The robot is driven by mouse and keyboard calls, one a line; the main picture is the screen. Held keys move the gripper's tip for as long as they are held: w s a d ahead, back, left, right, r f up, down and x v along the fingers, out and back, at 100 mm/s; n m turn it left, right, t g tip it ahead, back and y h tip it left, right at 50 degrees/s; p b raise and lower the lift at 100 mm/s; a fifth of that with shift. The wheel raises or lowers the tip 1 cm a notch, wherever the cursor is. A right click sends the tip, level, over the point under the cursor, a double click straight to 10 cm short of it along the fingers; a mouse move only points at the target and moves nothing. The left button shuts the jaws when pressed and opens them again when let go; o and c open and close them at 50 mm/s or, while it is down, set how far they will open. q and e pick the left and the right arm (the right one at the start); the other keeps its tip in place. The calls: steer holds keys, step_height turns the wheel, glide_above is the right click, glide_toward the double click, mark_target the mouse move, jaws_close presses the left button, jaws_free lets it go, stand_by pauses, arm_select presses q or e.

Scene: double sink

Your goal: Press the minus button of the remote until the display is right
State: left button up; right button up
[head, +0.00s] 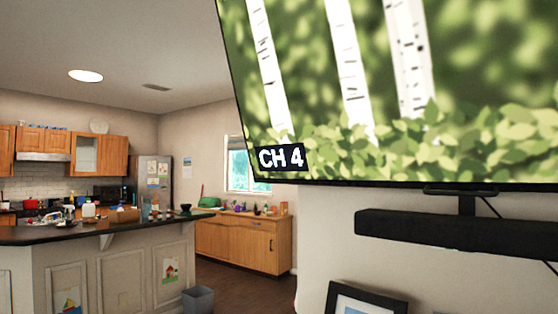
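A large television display (400,90) fills the upper right of the head view. It shows white birch trunks and green leaves. A dark label at its lower left reads "CH 4" (281,158). The remote and its minus button are not in view. Neither of my grippers is in view.
A black soundbar (450,232) hangs on the wall below the television, with a dark picture frame (365,300) beneath it. At the left is a kitchen counter (110,228) with several items on it. A bin (198,299) stands beside it, near open floor.

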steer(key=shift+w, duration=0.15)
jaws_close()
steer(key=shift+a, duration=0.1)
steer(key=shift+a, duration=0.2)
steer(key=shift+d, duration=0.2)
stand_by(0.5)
